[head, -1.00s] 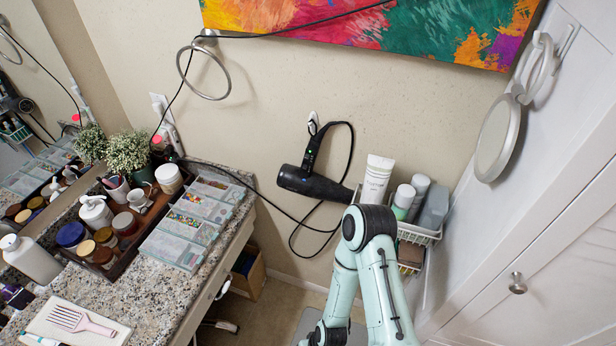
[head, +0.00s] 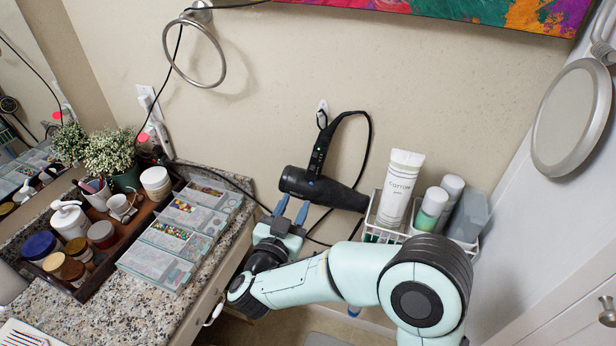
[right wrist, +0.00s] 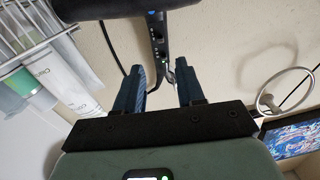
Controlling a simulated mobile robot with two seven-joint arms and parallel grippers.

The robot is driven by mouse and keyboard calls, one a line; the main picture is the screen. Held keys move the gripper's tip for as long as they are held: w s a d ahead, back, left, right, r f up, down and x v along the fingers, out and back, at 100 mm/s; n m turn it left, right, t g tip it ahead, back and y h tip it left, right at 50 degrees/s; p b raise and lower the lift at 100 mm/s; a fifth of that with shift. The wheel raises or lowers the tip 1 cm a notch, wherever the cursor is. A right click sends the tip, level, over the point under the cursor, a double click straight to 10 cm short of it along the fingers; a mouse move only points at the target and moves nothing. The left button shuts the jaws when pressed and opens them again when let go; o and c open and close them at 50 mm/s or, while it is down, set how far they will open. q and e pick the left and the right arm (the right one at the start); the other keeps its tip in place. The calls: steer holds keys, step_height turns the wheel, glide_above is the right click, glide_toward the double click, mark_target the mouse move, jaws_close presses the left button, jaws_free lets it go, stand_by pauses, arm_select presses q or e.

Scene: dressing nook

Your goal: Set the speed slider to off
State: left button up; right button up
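A black hair dryer (head: 335,192) hangs at the wall in the head view, barrel sideways and handle (head: 322,148) pointing up. Small lit green and blue spots show on the handle in the right wrist view (right wrist: 158,38). The slider itself is too small for me to read its setting. My right gripper (head: 292,206) is open and empty, its blue fingers just below the dryer's barrel in the head view. In the right wrist view, its fingers (right wrist: 160,86) stand apart on either side of the handle's line, with no visible contact. My left gripper is not in view.
A wire basket (head: 385,236) with a white tube (head: 401,186) and bottles is right of the dryer. A granite counter (head: 120,318) with a tray of jars and clear boxes is at left. A cord loops around the dryer. A towel ring (head: 222,60) is above left.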

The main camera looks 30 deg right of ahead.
mark_target(309, 177)
steer(key=x, duration=1.1)
steer(key=shift+p, duration=0.35)
jaws_close()
stand_by(0.7)
